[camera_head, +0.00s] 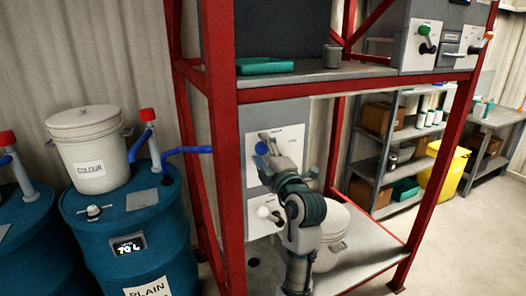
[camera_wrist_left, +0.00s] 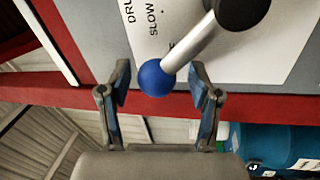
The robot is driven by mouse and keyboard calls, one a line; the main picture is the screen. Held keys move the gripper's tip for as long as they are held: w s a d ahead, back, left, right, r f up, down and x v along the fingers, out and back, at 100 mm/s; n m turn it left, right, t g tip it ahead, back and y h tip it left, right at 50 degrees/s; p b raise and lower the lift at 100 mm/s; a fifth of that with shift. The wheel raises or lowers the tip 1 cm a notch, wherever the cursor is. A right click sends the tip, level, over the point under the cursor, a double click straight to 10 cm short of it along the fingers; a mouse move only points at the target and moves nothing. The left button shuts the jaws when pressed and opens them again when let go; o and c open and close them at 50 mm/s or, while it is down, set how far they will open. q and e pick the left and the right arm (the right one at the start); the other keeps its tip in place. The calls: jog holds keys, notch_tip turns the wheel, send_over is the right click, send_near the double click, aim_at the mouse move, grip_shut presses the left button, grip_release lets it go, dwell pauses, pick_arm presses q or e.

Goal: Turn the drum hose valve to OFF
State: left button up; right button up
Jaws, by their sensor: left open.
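The drum hose valve is a silver lever (camera_wrist_left: 195,47) with a blue ball knob (camera_wrist_left: 155,78), on a black hub (camera_wrist_left: 240,10). It is mounted on a white label panel (camera_wrist_left: 290,40) with partly readable words, "DRU" and "SLOW". In the head view the blue knob (camera_head: 261,148) shows beside my left gripper (camera_head: 273,152), which hides most of the lever. In the left wrist view my left gripper (camera_wrist_left: 163,90) is open, with the ball between its fingertips and a gap on each side. My right gripper is not in view.
A red frame post (camera_head: 224,150) stands just left of the panel. Blue drums (camera_head: 150,215) and a white bucket labelled COLOUR (camera_head: 95,165) stand at left. Another white bucket (camera_head: 335,225) is behind my arm.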

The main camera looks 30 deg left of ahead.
pick_arm(q)
jog(key=shift+d+f, duration=0.1)
jog(key=shift+d, duration=0.15)
jog(key=v, duration=1.1)
jog(key=shift+s+d, duration=0.25)
jog(key=shift+a+f, duration=0.1)
jog(key=shift+w, duration=0.1)
